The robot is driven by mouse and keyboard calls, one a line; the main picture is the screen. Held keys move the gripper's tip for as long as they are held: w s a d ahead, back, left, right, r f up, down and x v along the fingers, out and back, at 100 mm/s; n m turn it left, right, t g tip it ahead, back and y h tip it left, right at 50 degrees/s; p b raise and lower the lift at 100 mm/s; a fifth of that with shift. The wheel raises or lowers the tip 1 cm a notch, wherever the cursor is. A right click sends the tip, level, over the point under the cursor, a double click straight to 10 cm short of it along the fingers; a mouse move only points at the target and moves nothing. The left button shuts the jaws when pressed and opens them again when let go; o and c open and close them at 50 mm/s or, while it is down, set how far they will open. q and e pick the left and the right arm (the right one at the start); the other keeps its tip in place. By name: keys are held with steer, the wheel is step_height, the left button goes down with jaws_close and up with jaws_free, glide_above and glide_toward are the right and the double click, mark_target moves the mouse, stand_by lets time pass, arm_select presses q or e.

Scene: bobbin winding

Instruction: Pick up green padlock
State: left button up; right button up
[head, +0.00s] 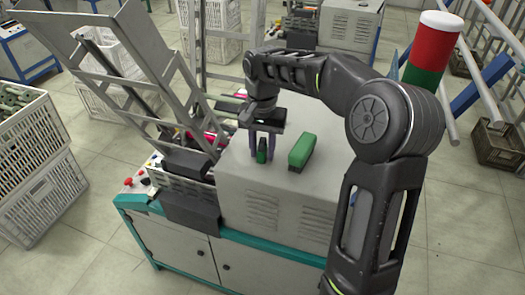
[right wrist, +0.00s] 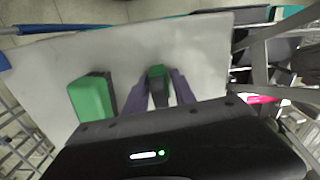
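A small green and black object (head: 262,150), which looks like the green padlock, stands on top of the grey machine housing. It also shows in the right wrist view (right wrist: 157,73). My right gripper (head: 262,154) points down with one finger on each side of it. The fingers (right wrist: 160,88) look open, with narrow gaps beside the object; whether either touches it is hard to tell. The object's lower part is partly hidden. My left gripper is in neither view.
A larger green block with a dark side (head: 302,149) lies on the housing (head: 290,190), right of my gripper; the right wrist view shows it at left (right wrist: 92,98). A slanted metal frame (head: 130,50) rises at left. The housing's front top is clear.

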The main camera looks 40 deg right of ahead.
mark_target(263, 140)
jaws_close()
steer(key=shift+r, duration=0.1)
stand_by(0.4)
step_height(263, 140, up, 5)
steer(key=shift+w+f+b, duration=0.1)
steer(key=shift+f+b, duration=0.05)
steer(key=shift+b, duration=0.15)
step_height(263, 140, up, 5)
steer(key=p, duration=0.4)
steer(key=shift+p, duration=0.35)
